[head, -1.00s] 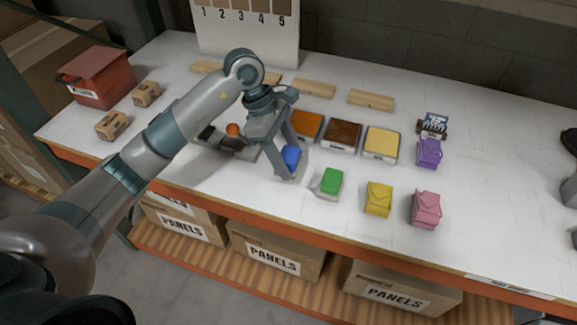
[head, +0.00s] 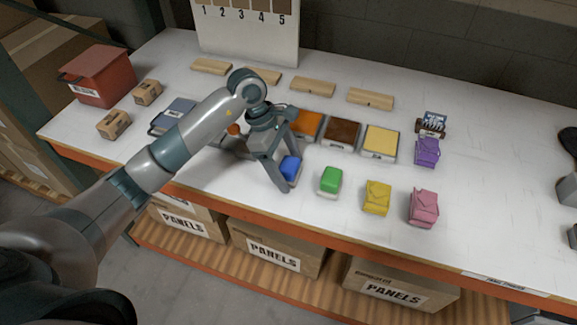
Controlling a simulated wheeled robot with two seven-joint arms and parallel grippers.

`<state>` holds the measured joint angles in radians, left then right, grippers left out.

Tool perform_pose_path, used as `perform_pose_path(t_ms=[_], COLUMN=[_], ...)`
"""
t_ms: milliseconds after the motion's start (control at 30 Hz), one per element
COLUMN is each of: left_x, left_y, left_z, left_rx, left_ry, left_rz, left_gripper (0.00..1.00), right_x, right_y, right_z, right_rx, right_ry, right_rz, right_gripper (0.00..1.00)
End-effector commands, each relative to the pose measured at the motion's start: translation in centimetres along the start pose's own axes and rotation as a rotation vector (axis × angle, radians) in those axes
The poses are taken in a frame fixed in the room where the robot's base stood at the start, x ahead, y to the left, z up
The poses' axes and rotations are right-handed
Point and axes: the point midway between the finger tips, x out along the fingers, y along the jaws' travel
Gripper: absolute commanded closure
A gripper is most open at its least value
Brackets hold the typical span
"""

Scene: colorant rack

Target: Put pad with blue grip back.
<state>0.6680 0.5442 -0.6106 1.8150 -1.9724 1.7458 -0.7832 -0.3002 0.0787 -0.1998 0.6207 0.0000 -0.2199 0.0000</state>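The pad with blue grip (head: 290,167) is at the left end of the front row of pads, left of the pad with green grip (head: 331,180). My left gripper (head: 292,174) reaches over it from the upper left, with a finger on each side. The fingers appear closed on the pad. Its pale base shows under the blue top, at or very close to the tabletop; I cannot tell whether it touches. Part of the pad is hidden by the near finger. My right gripper is not in view.
Yellow (head: 377,197), pink (head: 424,208) and purple (head: 427,152) bundles stand to the right. Behind are orange (head: 307,126), brown (head: 342,134) and pale yellow (head: 380,143) panels. Wooden blocks (head: 313,87) lie farther back. The right tabletop (head: 500,190) is mostly clear.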

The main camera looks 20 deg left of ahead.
Motion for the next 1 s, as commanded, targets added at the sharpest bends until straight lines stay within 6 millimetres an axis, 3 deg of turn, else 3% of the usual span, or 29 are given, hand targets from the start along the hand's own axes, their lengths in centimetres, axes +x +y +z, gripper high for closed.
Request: perform_pose_path(t_ms=[433, 533, 967, 1000], left_x=[-0.4, -1.0, -8.0, -8.6], left_y=[0.0, 0.1, 0.1, 0.1], left_z=[0.2, 0.0, -0.1, 0.0], left_rx=[0.0, 0.0, 0.001, 0.001], left_ry=[-0.001, -0.001, 0.001, 0.001], left_rz=[0.0, 0.003, 0.004, 0.004], left_gripper=[0.27, 0.27, 0.27, 0.27], right_x=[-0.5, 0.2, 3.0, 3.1], right_y=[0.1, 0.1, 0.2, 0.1], right_z=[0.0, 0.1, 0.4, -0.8], right_rx=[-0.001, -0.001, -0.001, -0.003], right_ry=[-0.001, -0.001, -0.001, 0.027], right_rz=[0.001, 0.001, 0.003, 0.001], right_gripper=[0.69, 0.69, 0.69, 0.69])
